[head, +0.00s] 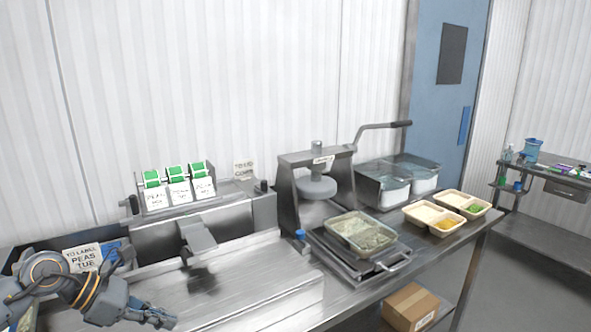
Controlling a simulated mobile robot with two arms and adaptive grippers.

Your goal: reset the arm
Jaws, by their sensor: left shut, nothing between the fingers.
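My left gripper (163,318) is at the lower left of the head view, over the front of the steel counter (215,297). Its fingers are shut and hold nothing. The left arm comes in from the left edge, in front of a sign reading "to label peas" (83,258). My right gripper does not show.
A press (316,187) stands mid-counter, with a clear tray (362,234) in front of it. Label rolls (178,172) stand at the back. Food trays (433,218) and clear bins (398,180) are at the right. A cardboard box (411,306) sits below.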

